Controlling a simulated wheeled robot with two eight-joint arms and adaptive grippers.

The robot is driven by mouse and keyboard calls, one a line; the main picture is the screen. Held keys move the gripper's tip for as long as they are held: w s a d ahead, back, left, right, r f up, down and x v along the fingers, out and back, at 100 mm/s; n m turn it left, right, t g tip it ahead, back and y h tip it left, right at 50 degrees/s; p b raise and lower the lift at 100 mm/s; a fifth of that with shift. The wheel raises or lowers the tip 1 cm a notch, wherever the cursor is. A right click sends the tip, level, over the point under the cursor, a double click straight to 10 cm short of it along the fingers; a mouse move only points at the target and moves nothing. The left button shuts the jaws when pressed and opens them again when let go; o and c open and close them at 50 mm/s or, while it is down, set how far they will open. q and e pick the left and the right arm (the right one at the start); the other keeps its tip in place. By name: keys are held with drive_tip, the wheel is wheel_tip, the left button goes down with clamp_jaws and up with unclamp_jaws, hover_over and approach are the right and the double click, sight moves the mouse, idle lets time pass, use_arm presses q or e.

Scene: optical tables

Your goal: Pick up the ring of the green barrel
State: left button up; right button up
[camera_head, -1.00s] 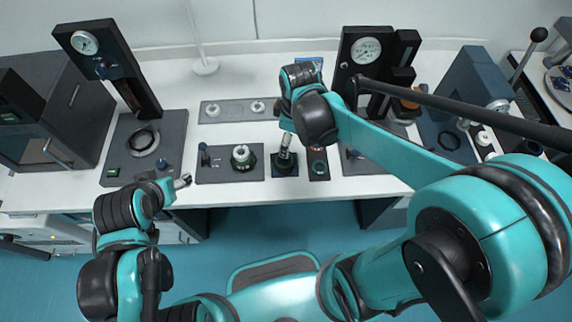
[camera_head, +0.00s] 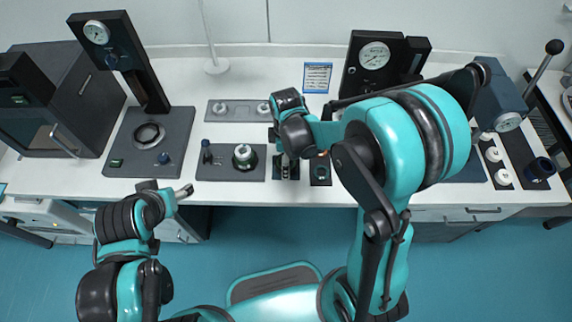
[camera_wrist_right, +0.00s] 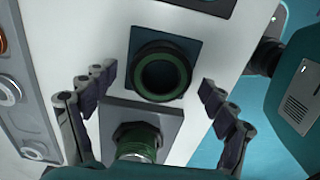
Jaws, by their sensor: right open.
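In the right wrist view a round black part with a green inner rim (camera_wrist_right: 162,72) sits on a dark square base, between and ahead of the fingers. My right gripper (camera_wrist_right: 155,100) is open and empty, with one finger on each side. Below the black part, a green threaded barrel (camera_wrist_right: 138,142) with a dark collar stands on a grey plate, partly cut off by my gripper body. In the head view the barrel (camera_head: 244,157) stands left of my right gripper (camera_head: 287,168), which hides most of the square base. My left gripper (camera_head: 183,191) is off the table's front edge; its jaw opening is unclear.
A grey plate with silver rings (camera_head: 235,111) lies behind. A gauge stand (camera_head: 148,90) is at left, another gauge (camera_head: 374,56) at back right.

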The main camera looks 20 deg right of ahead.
drive_tip(key=c, duration=1.1)
drive_tip(key=shift+r, duration=0.15)
